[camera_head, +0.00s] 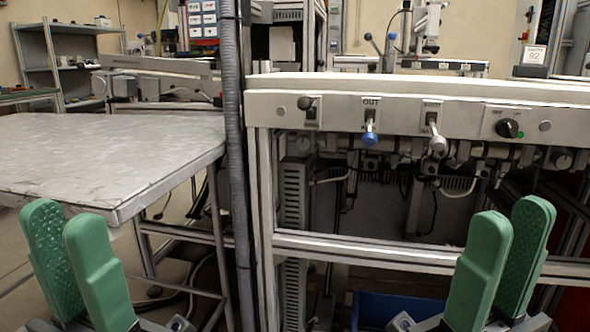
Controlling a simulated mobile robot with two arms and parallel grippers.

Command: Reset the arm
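My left gripper (75,245) shows at the lower left, with two green padded fingers standing up. A gap shows between its fingers, and nothing is held in it. It appears in front of the near edge of the grey table. My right gripper (508,240) shows at the lower right, also with two green fingers. Its fingers stand apart at the tips and it holds nothing. It appears in front of the machine's frame. Most of both arms is outside the picture. No tape reel can be made out.
A grey-topped table (90,150) stands at the left. A machine bench (400,250) with a panel of levers and a black knob (507,128) fills the right. A corrugated grey hose (232,150) runs down between them. A blue bin (390,312) sits low beneath the bench.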

